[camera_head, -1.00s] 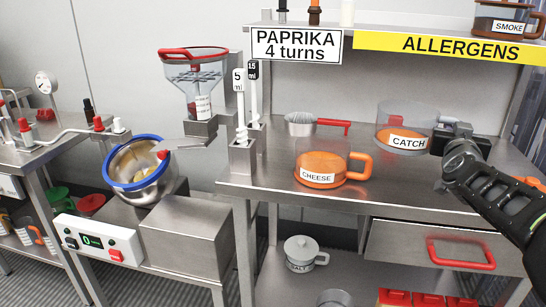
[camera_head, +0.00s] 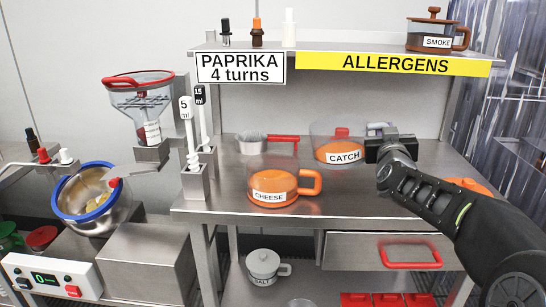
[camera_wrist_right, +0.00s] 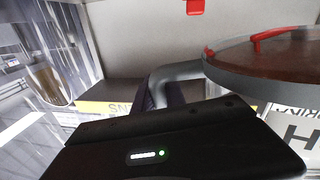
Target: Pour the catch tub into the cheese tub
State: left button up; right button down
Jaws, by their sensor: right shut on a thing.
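The catch tub (camera_head: 326,146), clear with orange contents and a CATCH label, is at the back of the steel worktop. A red piece shows at its top. My right gripper (camera_head: 378,146) is shut on its grey handle (camera_head: 380,127) at the tub's right side. In the right wrist view the handle (camera_wrist_right: 178,76) rises behind the gripper body, beside the tub's rim (camera_wrist_right: 240,85); the fingertips are hidden. I cannot tell whether the tub touches the worktop. The cheese tub (camera_head: 287,184), orange with an orange handle at its right, stands nearer the front edge. My left gripper is out of view.
A steel cup with a red handle (camera_head: 254,144) stands left of the catch tub. Measuring spoons (camera_head: 196,160) stand at the worktop's left edge. An orange-topped thing (camera_head: 468,185) is partly hidden behind my right arm. A shelf (camera_head: 330,54) hangs above.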

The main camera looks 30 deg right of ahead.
jog(key=w+a+r+n+t+p, duration=0.1)
jog(key=w+a+r+n+p, duration=0.3)
jog(key=a+r+n+p, duration=0.3)
jog(key=r+p, duration=0.1)
jog(key=p, duration=0.3)
jog(key=shift+w+r+n+t, duration=0.3)
jog(key=shift+w+r+n, duration=0.1)
jog(key=shift+w+a+r+n+t+p, duration=0.15)
jog(key=shift+w+a+r+n+p, duration=0.15)
jog(key=shift+n+p, duration=0.2)
jog(key=shift+w+a+r+n+t+p, duration=0.1)
jog(key=shift+w+a+n+t+p, duration=0.1)
jog(key=shift+a+n+p, duration=0.25)
jog(key=shift+w+r+n, duration=0.1)
jog(key=shift+r+n, duration=0.05)
jog(key=shift+n, duration=0.1)
